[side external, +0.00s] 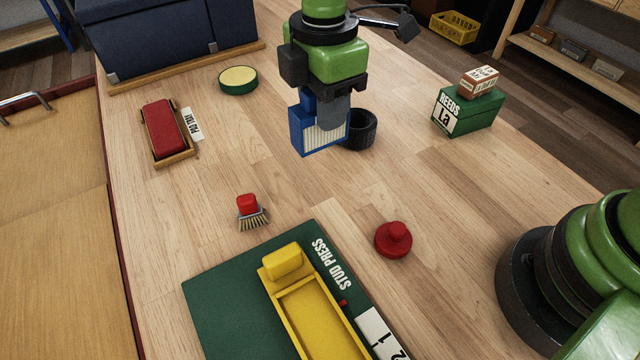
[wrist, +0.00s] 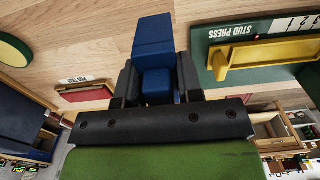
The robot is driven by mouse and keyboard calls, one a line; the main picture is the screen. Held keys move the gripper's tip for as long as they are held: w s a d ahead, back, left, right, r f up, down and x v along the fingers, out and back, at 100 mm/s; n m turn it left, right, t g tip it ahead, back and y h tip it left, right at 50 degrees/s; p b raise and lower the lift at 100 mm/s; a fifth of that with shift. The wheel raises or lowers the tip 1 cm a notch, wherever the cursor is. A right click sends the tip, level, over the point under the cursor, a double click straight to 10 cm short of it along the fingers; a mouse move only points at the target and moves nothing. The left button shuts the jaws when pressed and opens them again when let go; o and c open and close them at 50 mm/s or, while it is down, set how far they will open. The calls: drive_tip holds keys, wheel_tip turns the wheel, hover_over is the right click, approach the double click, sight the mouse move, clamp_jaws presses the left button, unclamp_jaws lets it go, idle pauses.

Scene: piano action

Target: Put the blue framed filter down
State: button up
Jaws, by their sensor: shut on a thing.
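The blue framed filter (side external: 305,130) has a blue frame and a pale pleated face. My gripper (side external: 322,104) is shut on its top part and points down in the side view. The filter hangs upright over the wooden table (side external: 230,175), near its middle; I cannot tell whether its lower edge touches the wood. In the wrist view the blue filter (wrist: 153,38) shows between the dark fingers of my gripper (wrist: 157,82); its pleated face is hidden there.
A black cup (side external: 360,128) stands close behind the filter. A green REEDS box (side external: 466,112) is at right, a red padded block (side external: 164,128) at left. A brush (side external: 250,212), red knob (side external: 394,240) and yellow stud press (side external: 318,318) are nearer. Bare wood lies between.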

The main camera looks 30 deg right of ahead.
wheel_tip(320, 180, down, 10)
drive_tip(key=shift+f, duration=0.25)
drive_tip(key=shift+f, duration=0.15)
drive_tip(key=o, duration=0.9)
drive_tip(key=shift+o, duration=0.2)
wheel_tip(320, 180, up, 12)
drive_tip(key=shift+r, duration=0.2)
